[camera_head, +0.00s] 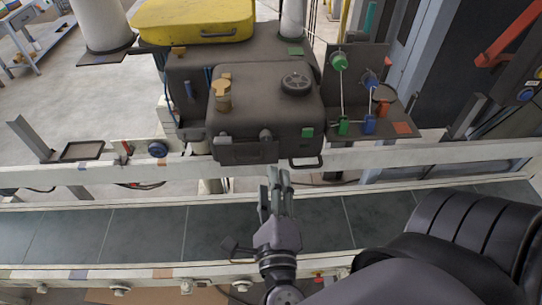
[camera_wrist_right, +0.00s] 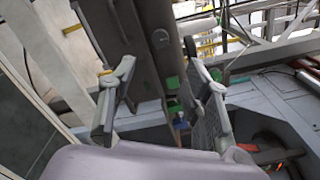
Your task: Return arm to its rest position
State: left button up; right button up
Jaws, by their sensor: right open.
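My right gripper (camera_head: 277,190) is above the dark conveyor belt (camera_head: 150,232) in the head view, in front of the dark machine box (camera_head: 262,112). Its arm comes in from the lower right. In the right wrist view its two fingers (camera_wrist_right: 162,105) stand apart with nothing between them. Behind them, parts of the machine with green and blue pieces show farther off. My left gripper does not show in either view.
A pale rail (camera_head: 430,154) runs between the belt and the machine. A bracket with green and blue spools (camera_head: 340,61) stands right of the box. A yellow case (camera_head: 194,18) lies behind. The belt's left part is clear.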

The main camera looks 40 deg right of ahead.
dwell(0.4)
